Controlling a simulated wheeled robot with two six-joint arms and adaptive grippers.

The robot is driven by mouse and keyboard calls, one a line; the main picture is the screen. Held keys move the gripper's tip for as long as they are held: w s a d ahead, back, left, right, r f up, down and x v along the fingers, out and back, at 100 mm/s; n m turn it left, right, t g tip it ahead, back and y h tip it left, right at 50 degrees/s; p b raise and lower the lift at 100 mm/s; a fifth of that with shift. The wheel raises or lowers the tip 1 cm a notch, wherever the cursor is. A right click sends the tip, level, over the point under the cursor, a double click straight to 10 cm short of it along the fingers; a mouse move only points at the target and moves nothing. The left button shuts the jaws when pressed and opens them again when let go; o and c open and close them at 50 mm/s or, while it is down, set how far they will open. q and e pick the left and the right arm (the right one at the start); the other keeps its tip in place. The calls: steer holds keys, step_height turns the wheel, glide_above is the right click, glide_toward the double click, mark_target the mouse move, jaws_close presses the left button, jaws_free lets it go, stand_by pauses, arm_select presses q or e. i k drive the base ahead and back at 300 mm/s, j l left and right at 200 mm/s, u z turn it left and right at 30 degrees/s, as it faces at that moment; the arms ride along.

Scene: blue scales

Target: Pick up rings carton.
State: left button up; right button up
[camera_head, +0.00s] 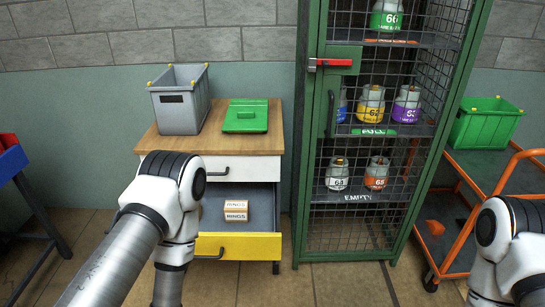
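The rings carton (236,211) is a small tan and white box with "RINGS" printed on it. It lies in the open yellow-fronted drawer (239,246) of the wooden-topped cabinet, towards the drawer's left and middle. My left arm comes in from the lower left, and its bulky joint stands in front of the cabinet's left side, left of the carton. My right arm shows at the lower right edge, in front of the orange trolley. Neither gripper is in the picture.
A grey bin (181,101) and a green lid (246,116) sit on the cabinet top. A green mesh cage (312,170) with numbered gas canisters stands right of the drawer. An orange trolley (488,168) carries a green crate (486,124).

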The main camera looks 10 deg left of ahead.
mark_target(234, 210)
steer(key=u, duration=0.9)
